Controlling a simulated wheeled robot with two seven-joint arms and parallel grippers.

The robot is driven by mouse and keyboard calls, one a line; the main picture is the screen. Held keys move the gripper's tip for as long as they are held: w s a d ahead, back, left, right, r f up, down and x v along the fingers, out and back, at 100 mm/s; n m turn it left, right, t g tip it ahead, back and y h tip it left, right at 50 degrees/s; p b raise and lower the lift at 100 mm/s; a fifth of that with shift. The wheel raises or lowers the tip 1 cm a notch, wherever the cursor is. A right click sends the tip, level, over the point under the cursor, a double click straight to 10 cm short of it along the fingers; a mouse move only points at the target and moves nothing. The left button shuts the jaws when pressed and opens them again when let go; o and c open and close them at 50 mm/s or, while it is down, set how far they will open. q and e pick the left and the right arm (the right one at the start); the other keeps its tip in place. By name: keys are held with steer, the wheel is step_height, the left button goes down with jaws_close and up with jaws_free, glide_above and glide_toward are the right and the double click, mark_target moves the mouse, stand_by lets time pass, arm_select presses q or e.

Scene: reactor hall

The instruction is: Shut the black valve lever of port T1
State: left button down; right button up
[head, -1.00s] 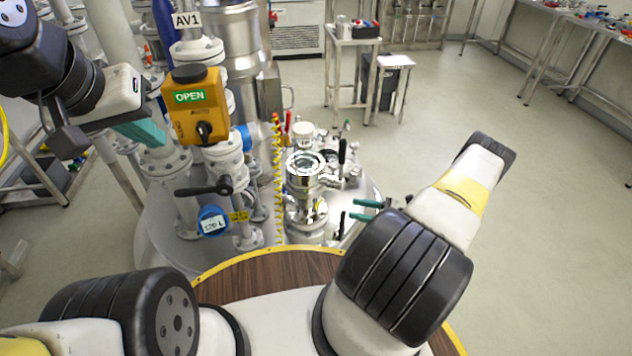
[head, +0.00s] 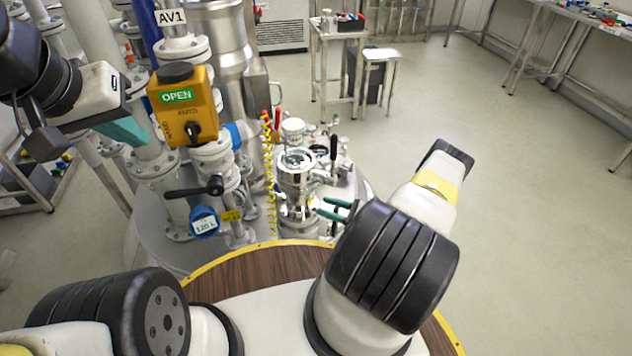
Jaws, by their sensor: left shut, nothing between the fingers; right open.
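My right gripper (head: 333,210) has green fingers, spread open and empty. It is over the right part of the reactor lid, just right of the glass-topped port fitting (head: 298,172). An upright black lever (head: 333,147) stands among the fittings behind it. Another black lever (head: 194,190) lies roughly level on the left pipework, above a blue gauge. No T1 label is readable, so I cannot tell which lever belongs to T1. My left gripper (head: 128,132) is shut and empty, beside the left pipes, away from the lid fittings.
A yellow actuator box (head: 184,105) marked OPEN stands on the AV1 pipe. A red lever (head: 277,119) and a yellow coiled hose (head: 268,165) are by the steel column. A yellow-edged wooden platform (head: 262,277) is in front. Open floor lies to the right.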

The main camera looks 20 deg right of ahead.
steer(key=shift+c, duration=0.2)
jaws_close()
stand_by(1.2)
